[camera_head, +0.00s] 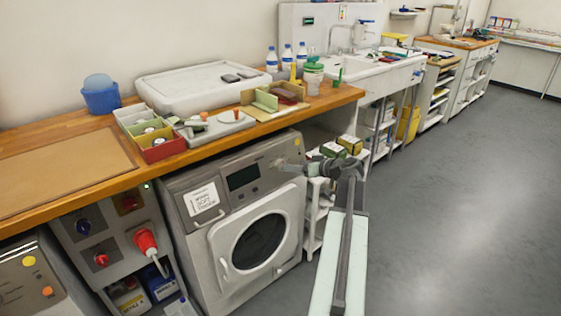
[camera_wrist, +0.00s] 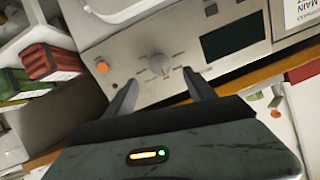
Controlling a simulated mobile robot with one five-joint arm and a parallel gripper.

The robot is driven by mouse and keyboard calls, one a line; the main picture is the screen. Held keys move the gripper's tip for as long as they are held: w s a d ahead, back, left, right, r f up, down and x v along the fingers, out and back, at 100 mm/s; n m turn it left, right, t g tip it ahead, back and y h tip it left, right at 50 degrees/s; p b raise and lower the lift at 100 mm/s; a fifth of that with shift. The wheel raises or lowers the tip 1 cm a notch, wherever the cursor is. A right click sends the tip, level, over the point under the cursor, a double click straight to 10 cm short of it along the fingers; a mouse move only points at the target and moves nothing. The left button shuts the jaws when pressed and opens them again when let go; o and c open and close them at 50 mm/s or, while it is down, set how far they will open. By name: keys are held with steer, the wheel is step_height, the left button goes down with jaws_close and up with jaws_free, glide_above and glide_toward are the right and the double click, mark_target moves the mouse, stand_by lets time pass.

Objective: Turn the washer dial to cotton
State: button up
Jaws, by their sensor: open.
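The washer (camera_head: 235,215) stands under the wooden counter in the head view, with its round door closed. Its dial (camera_wrist: 160,65) shows in the wrist view as a grey knob with a pointer mark, on the panel with small labels around it, too small to read. My gripper (camera_wrist: 160,85) is open, with one finger on each side of the dial as seen in the wrist view. I cannot tell whether the fingers touch it.
An orange button (camera_wrist: 102,67) and a dark display (camera_wrist: 235,38) flank the dial. The wooden counter (camera_head: 70,140) overhangs the washer. A white shelf rack with green and yellow boxes (camera_head: 350,143) stands right of the washer. The grey floor (camera_head: 460,200) at right is clear.

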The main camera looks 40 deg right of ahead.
mark_target(281, 165)
steer(key=b+x, duration=0.3)
steer(key=x, duration=0.5)
steer(key=shift+s+r, duration=0.1)
steer(key=shift+c, duration=0.3)
